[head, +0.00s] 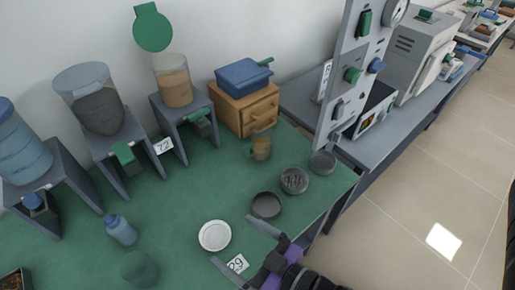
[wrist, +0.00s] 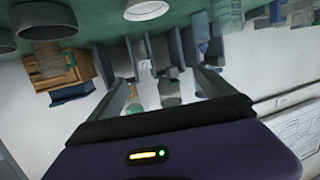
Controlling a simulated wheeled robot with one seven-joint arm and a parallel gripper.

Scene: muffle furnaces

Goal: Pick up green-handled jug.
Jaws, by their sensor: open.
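The small jug (head: 262,149) holds something amber-brown and has a green handle on its left side. It stands upright on the green bench top, in front of the wooden drawer box. My gripper (head: 233,240) is open and empty near the bench's front edge, by the white dish and well in front of the jug. In the wrist view the two fingers of my gripper (wrist: 155,65) are spread with nothing between them. That view looks upside down, and I cannot pick out the jug there with certainty.
Dark round pans (head: 266,205) and a white dish (head: 215,236) lie between my gripper and the jug. Behind stand the wooden drawer box (head: 247,108) with a blue container, and grey stands with dispensers. A tall grey panel (head: 358,75) rises at right.

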